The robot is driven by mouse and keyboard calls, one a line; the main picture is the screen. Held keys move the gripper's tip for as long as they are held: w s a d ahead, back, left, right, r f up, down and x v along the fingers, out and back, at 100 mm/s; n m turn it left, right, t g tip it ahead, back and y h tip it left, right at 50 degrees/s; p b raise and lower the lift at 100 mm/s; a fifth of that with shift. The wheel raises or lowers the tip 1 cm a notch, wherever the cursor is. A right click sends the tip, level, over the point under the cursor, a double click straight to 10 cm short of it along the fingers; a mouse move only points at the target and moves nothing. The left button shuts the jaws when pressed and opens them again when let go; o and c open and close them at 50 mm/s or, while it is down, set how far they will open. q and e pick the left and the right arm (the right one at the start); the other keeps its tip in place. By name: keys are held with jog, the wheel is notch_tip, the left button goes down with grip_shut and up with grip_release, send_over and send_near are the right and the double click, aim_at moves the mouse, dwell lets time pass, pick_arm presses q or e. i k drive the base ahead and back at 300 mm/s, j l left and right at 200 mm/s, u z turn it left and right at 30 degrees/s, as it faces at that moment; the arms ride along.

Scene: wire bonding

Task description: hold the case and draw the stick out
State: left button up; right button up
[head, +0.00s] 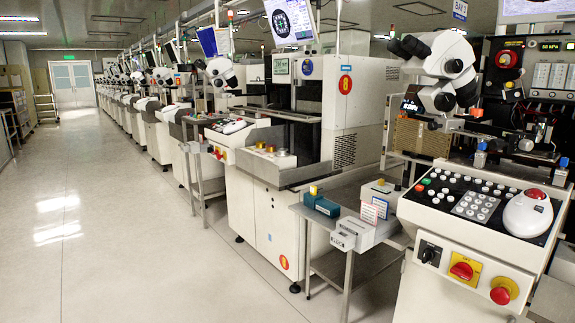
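I see neither of my grippers in the head view. No case with a stick in it can be made out for sure. On a small metal side table (385,238) there are a few box-like items: a dark teal box (326,207), a white box with dark lettering (351,236) and a pale box (379,194) behind them. I cannot tell whether any of these is the case, and I see no stick.
A wire bonding machine with a microscope (440,62) and a sloped button panel (482,205) stands at the right. A larger white machine (345,100) stands left of the side table. A row of machines recedes behind it. The pale floor (130,220) at the left is clear.

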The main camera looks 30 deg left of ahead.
aim_at(314, 189)
jog(key=j, duration=0.75)
jog(key=j+z, duration=0.15)
jog(key=j, duration=0.65)
jog(key=k+j, duration=0.15)
jog(key=j, duration=0.6)
